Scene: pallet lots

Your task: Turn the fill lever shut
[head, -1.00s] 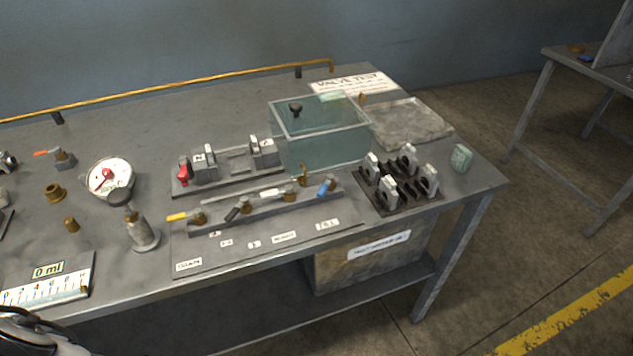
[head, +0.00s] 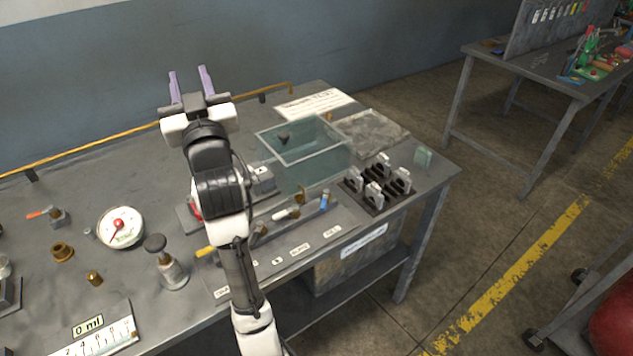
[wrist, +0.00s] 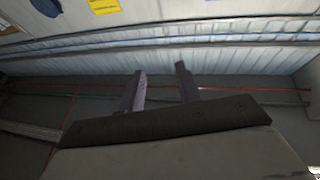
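A row of small valves with coloured levers stands on a strip (head: 335,214) on the bench in the head view. The blue lever (head: 325,201) is at the right end, by a label (head: 332,231) that seems to read FILL, though it is too small to be sure. It points up and away from the bench front. A white lever (head: 281,214) and a yellow lever (head: 205,252) also show; my arm hides part of the row. My gripper (head: 189,79) is raised above the bench, left of and beyond the levers, open and empty. Its spread fingers show in the wrist view (wrist: 160,75).
A glass tank (head: 300,152) stands behind the levers, and a dark rack with grey clamps (head: 378,187) right of them. A dial gauge (head: 120,228) and a plunger-like post (head: 170,268) are to the left. A yellow pipe (head: 100,147) runs along the back edge.

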